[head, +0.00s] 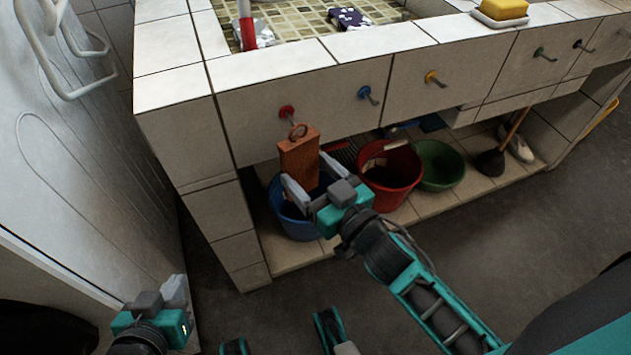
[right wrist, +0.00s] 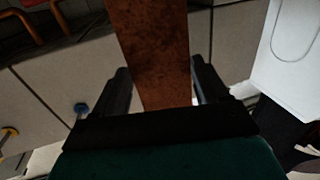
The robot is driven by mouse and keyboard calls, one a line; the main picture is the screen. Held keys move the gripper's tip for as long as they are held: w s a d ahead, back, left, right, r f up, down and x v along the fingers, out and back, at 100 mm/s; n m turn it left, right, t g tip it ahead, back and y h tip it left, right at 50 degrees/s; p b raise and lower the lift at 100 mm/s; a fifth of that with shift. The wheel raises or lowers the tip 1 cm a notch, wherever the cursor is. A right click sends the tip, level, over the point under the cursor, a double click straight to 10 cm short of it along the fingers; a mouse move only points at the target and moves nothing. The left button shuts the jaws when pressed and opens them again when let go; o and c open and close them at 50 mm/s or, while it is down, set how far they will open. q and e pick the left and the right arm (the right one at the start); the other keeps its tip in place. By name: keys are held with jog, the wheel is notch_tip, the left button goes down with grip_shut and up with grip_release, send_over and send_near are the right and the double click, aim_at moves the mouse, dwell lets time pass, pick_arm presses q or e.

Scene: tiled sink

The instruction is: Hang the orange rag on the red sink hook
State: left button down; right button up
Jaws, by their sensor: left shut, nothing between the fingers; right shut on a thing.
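The orange rag (head: 299,158) hangs upright as a flat strip, with a small loop (head: 298,131) at its top. My right gripper (head: 312,182) is shut on its lower part; the right wrist view shows the rag (right wrist: 150,50) between the fingers. The red hook (head: 287,112) sticks out of the tiled sink front, just above the loop. The loop is close to the hook's tip; I cannot tell whether they touch or whether the loop is around it. My left gripper (head: 175,292) is shut and empty at the lower left, away from the sink.
Blue (head: 364,92), yellow (head: 431,76) and green (head: 540,52) hooks line the front to the right. Below are a blue bucket (head: 292,222), a red bucket (head: 391,178) and a green basin (head: 441,165). A white door (head: 75,160) stands at the left.

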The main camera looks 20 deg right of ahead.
aim_at(308, 172)
jog(key=shift+w+f, duration=0.15)
jog(key=shift+w, duration=0.9)
jog(key=shift+w+f+b, duration=0.35)
jog(key=shift+w, duration=0.1)
pick_arm(q)
jog(key=shift+d+f, duration=0.15)
jog(key=shift+f, duration=0.1)
pick_arm(e)
jog(key=shift+w+f, duration=0.1)
jog(key=shift+f, duration=0.1)
pick_arm(q)
jog(key=shift+w, duration=0.1)
pick_arm(e)
jog(key=o, duration=1.1)
pick_arm(q)
jog(key=shift+r, duration=0.1)
jog(key=shift+a+r+p, duration=0.45)
jog(key=shift+r+p, duration=0.05)
jog(key=shift+p, duration=0.75)
pick_arm(e)
jog(key=shift+v, duration=6.4)
